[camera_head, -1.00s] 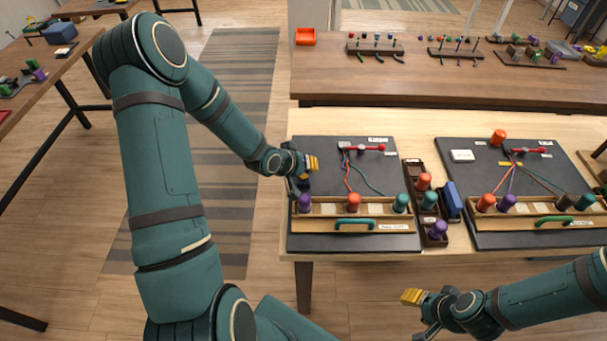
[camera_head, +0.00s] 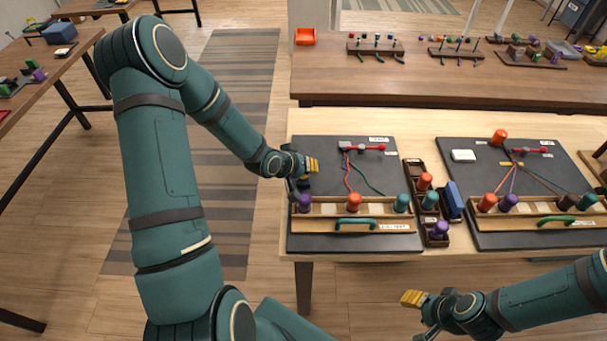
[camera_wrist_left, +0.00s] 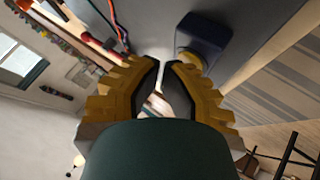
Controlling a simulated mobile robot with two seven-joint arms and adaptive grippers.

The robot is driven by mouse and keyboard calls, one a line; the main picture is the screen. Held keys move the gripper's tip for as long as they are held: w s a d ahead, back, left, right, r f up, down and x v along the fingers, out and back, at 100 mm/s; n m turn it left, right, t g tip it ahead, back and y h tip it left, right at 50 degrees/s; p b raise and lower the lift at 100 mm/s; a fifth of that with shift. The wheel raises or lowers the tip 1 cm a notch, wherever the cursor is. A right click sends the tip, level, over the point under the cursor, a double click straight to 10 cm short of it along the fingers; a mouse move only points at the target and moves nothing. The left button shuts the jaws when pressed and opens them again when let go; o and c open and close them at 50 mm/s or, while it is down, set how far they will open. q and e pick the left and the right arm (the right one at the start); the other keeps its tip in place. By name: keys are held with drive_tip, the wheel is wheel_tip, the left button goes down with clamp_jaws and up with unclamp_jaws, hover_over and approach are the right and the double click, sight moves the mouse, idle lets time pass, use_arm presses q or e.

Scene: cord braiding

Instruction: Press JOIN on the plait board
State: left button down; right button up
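The near plait board (camera_head: 330,243) is a dark slab with a wooden peg rail (camera_head: 327,209). Purple (camera_head: 305,202), orange-red (camera_head: 354,202) and teal (camera_head: 401,203) bobbins stand along the rail. Red and teal cords run up to a red-ended clamp (camera_head: 368,148). My left gripper (camera_head: 312,165) is over the board's left edge, its fingertips almost together with nothing visible between them. In the left wrist view a dark blue block with a yellow part (camera_wrist_left: 205,38) lies just beyond the fingertips (camera_wrist_left: 164,63). I cannot read JOIN anywhere. My right gripper (camera_head: 412,298) is in front of the table.
A second plait board (camera_head: 480,240) with its own bobbins is on the right. Between the boards are a dark bobbin holder (camera_head: 413,190) and a blue block (camera_head: 452,200). A brown table (camera_head: 450,90) with smaller kits and an orange tray (camera_head: 305,37) stands behind.

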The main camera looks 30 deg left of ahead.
idle(0.5)
use_arm(q)
drive_tip(key=shift+r+p, duration=0.75)
drive_tip(key=shift+r, duration=0.1)
wheel_tip(320, 180, up, 5)
drive_tip(key=p, duration=0.4)
drive_tip(key=shift+r, duration=0.1)
idle(0.3)
